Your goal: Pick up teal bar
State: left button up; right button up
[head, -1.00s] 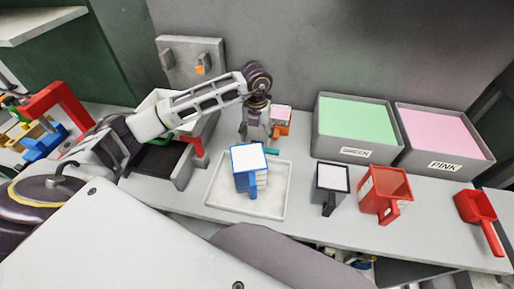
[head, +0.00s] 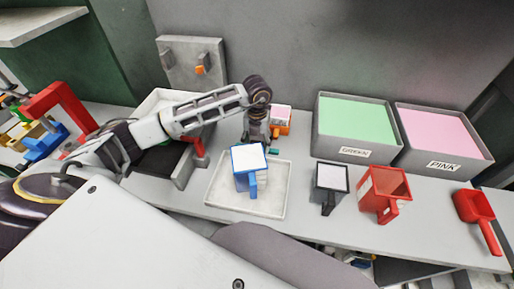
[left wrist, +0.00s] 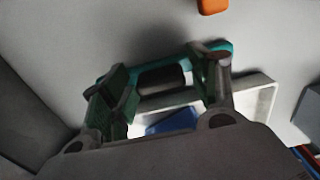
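The teal bar (left wrist: 180,60) lies on the worktop behind the white tray. In the left wrist view it runs across, just beyond my fingertips, partly hidden by the fingers. In the head view only a small teal end (head: 273,152) shows beside the gripper. My left gripper (head: 256,140) points down behind the tray, over the bar. In the left wrist view its fingers (left wrist: 168,68) are spread wide and sit near the two ends of the bar. I cannot tell whether they touch it. My right gripper is in neither view.
A blue container (head: 250,180) stands in the white tray (head: 226,204) close in front. An orange container (head: 282,129) is just behind the gripper. A dark press with a red handle (head: 199,152) is at left. The green bin (head: 358,153), black scoop (head: 330,185) and red scoop (head: 367,195) are at right.

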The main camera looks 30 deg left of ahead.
aim_at(257, 141)
pick_arm(q)
jog(key=c, duration=0.5)
jog(key=shift+c, duration=1)
jog(key=shift+r, duration=0.15)
jog(key=shift+c, duration=0.4)
jog(key=shift+r, duration=0.9)
notch_tip(257, 141, up, 7)
jog(key=shift+f+b, duration=0.1)
jog(key=shift+b, duration=0.25)
jog(key=shift+r, duration=0.6)
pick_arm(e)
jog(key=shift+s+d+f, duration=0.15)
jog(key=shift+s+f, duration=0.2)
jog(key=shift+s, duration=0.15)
